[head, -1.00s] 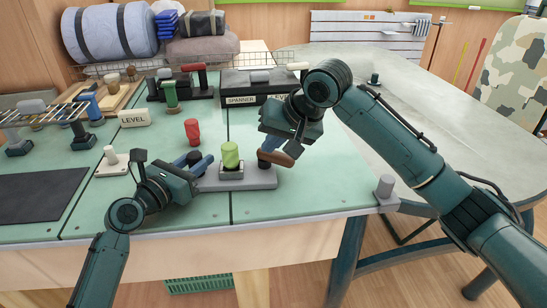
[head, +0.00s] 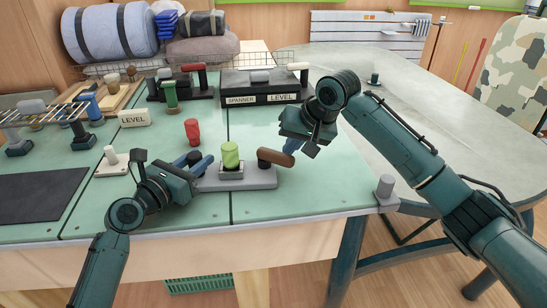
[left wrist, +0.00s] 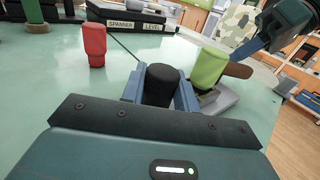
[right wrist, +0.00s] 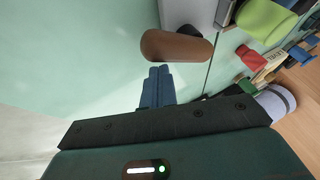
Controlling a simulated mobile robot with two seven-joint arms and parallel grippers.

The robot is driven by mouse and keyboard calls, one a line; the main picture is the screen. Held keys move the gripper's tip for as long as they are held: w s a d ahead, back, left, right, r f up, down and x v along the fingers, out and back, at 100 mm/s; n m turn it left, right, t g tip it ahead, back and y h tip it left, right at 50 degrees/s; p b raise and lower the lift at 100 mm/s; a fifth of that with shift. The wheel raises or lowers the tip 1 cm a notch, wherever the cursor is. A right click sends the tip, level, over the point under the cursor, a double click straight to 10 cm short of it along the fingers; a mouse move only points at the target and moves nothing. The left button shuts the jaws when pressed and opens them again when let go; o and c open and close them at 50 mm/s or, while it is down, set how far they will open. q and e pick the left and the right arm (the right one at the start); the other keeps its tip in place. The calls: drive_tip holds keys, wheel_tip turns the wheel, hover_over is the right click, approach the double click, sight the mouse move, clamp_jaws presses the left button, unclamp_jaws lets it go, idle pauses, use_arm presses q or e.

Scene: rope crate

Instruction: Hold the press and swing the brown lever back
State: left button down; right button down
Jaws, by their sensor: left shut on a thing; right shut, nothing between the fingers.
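The press has a grey base (head: 250,183) with a light green cylinder (head: 230,154) in its middle. My left gripper (head: 203,161) is shut on the black knob (left wrist: 162,85) at the press's left end, one finger on each side. The brown lever (head: 275,157) lies at the press's right end, its free end pointing right; it also shows in the right wrist view (right wrist: 175,46). My right gripper (head: 293,145) is shut and empty, just beyond the lever's free end. In the right wrist view its fingertips (right wrist: 157,70) look close to the lever but apart from it.
A red cylinder (head: 192,131) stands behind the press on the green table. A dark spanner box (head: 260,88) stands at the back.

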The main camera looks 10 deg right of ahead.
sight(276, 156)
use_arm(q)
drive_tip(key=shift+f, duration=0.3)
use_arm(e)
drive_tip(key=shift+f, duration=0.75)
drive_tip(key=shift+s+a, duration=0.1)
idle(1.1)
drive_tip(key=shift+s+a, duration=0.8)
drive_tip(key=shift+s, duration=0.25)
drive_tip(key=shift+s+a, duration=0.75)
drive_tip(key=shift+s, duration=0.25)
drive_tip(key=shift+w+d+r, duration=0.1)
drive_tip(key=shift+r, duration=1.75)
drive_tip(key=shift+w+d+r, duration=0.2)
drive_tip(key=shift+w+r, duration=0.05)
drive_tip(key=shift+r, duration=0.6)
drive_tip(key=shift+w+d+r, duration=0.15)
drive_tip(key=shift+w+r, duration=0.05)
drive_tip(key=shift+r, duration=0.65)
